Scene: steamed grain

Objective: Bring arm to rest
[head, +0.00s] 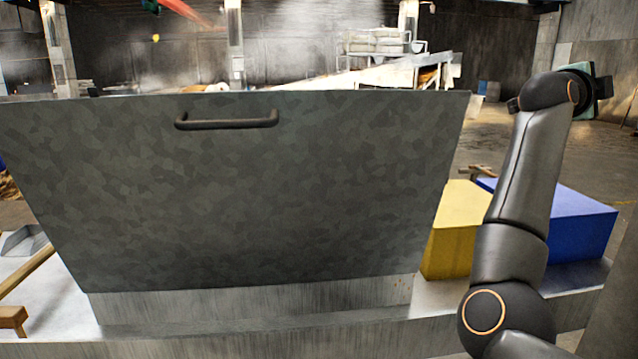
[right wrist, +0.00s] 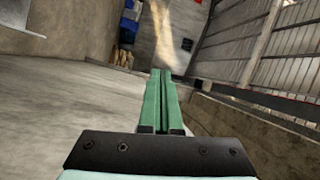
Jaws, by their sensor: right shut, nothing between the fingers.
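My right arm rises on the right side of the head view. Its wrist is bent away at the top, and the right gripper (head: 600,86) shows only in part there, at the far right. In the right wrist view the right gripper's green fingers (right wrist: 162,100) are together with nothing between them. They point toward open floor and touch nothing. My left gripper is not in the head view.
A large grey metal panel (head: 240,200) with a dark handle (head: 227,121) stands raised in front of me. A yellow box (head: 452,235) and a blue box (head: 578,222) are on its right. A wooden bar (head: 28,270) lies at the left. A corrugated wall (right wrist: 255,45) shows beyond the right gripper.

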